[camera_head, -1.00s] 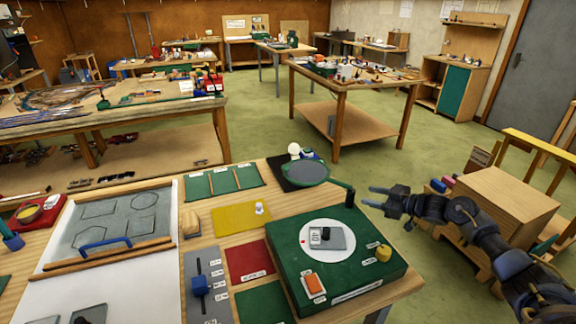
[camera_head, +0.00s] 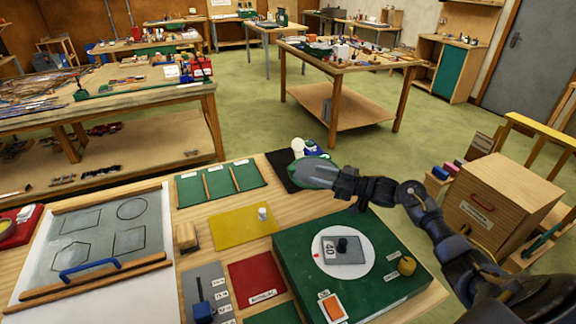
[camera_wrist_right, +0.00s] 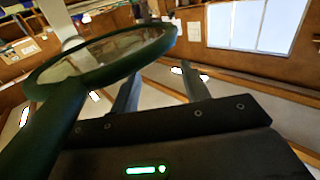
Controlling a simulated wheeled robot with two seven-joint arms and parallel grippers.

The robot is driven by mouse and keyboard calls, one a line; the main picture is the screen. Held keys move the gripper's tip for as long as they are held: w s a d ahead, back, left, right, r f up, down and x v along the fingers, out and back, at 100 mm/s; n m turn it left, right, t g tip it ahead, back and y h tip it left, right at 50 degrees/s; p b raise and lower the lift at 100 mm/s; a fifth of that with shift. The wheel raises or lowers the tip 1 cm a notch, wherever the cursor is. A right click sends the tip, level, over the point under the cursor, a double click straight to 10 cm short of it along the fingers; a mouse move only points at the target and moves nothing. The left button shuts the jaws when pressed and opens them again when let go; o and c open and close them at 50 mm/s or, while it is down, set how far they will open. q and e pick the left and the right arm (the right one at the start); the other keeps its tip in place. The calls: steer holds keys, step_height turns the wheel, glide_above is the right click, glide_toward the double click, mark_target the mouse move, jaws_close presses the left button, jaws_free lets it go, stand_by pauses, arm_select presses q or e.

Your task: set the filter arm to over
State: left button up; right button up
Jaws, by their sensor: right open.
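The filter arm's round green-rimmed filter (camera_head: 303,181) stands out past the back edge of the green box (camera_head: 300,250), clear of the white disc (camera_head: 356,262). A grey plate marked 40 with a black knob lies on that disc. My right gripper (camera_head: 322,176) is open beside the filter and covers part of it and its arm in the head view. In the right wrist view the green ring (camera_wrist_right: 152,38) and its stem rise at upper left, close to the gripper's left finger. Nothing shows between the fingers (camera_wrist_right: 160,88); contact is unclear. My left gripper is not in view.
A yellow knob (camera_head: 407,266) and an orange switch (camera_head: 333,308) sit on the green box. A yellow mat (camera_head: 240,232), a red mat (camera_head: 257,280) and a grey slider panel (camera_head: 206,290) lie to its left. A wooden cabinet (camera_head: 505,195) stands at right.

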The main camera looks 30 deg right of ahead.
mark_target(291, 167)
steer(key=shift+r, duration=0.15)
steer(key=shift+w+a+r+p, duration=0.1)
steer(key=shift+w+a+p, duration=0.15)
steer(key=shift+p, duration=0.15)
steer(key=p+x, duration=0.2)
steer(key=x, duration=0.5)
steer(key=shift+w+a, duration=0.15)
steer(key=shift+w, duration=0.2)
steer(key=shift+f+p+x, duration=0.2)
steer(key=shift+p+x, duration=0.15)
steer(key=shift+x, duration=0.5)
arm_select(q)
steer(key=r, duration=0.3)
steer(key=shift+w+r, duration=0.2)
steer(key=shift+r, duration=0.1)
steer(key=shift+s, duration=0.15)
arm_select(e)
jaws_close()
